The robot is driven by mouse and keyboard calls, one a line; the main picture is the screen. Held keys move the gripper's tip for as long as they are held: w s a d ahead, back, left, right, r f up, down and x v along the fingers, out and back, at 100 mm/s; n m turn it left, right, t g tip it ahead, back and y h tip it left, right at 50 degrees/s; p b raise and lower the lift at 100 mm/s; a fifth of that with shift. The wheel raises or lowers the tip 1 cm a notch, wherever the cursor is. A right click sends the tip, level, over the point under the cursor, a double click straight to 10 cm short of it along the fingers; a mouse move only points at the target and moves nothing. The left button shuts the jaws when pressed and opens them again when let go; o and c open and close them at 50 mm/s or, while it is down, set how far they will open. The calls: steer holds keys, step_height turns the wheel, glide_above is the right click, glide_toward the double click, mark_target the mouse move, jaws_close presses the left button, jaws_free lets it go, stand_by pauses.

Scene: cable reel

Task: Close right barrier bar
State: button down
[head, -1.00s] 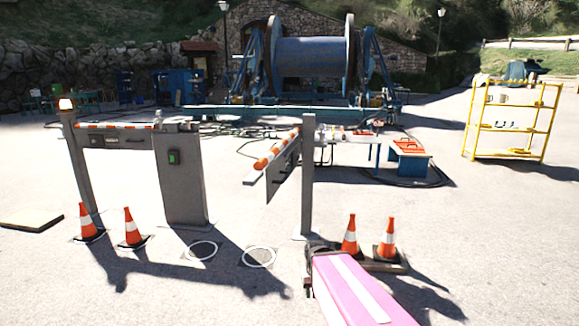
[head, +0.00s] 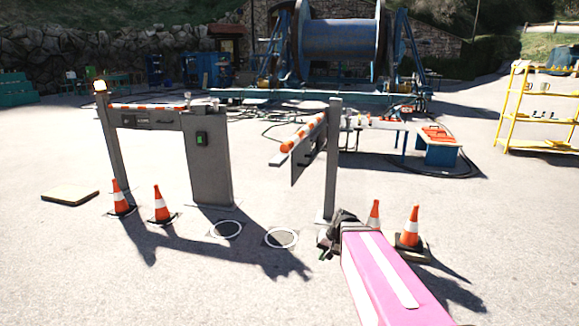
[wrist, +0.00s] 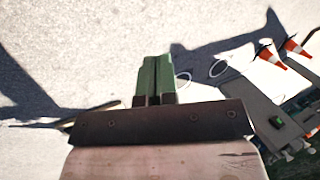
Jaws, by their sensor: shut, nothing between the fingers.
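The right barrier bar (head: 303,132), striped orange and white with a grey panel (head: 308,158) hanging under it, stands beside a grey post (head: 332,165) in the head view. It lies at an angle, out of line with the left bar (head: 147,107), which spans level between the lamp post and a grey cabinet. My gripper (head: 326,250) is low in front of the post's foot, apart from the bar. In the wrist view its green fingers (wrist: 154,78) are together and empty over bare ground. The right bar cannot be made out in the wrist view.
Orange cones stand right of the post (head: 410,228) and by the lamp post (head: 120,198). The grey cabinet (head: 207,165) has a green-lit box. Two round ground covers (head: 280,238) lie before the gap. A table with orange trays (head: 438,135) and a yellow rack (head: 540,105) stand behind right.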

steer(key=w+r+m+t+y, duration=0.1)
steer(key=w+r+t+y, duration=0.2)
steer(key=w+r+y, duration=0.6)
steer(key=w+r+m+t+y, duration=0.1)
steer(key=w+r+t+y, duration=0.15)
steer(key=w+r, duration=1.15)
steer(key=w+a+r, duration=0.1)
steer(key=a+r, duration=0.1)
steer(key=a, duration=1.1)
steer(key=shift+w+r+m+y, duration=0.2)
steer(key=shift+r+m+y, duration=0.05)
steer(key=shift+m+y, duration=0.1)
steer(key=shift+a, duration=0.15)
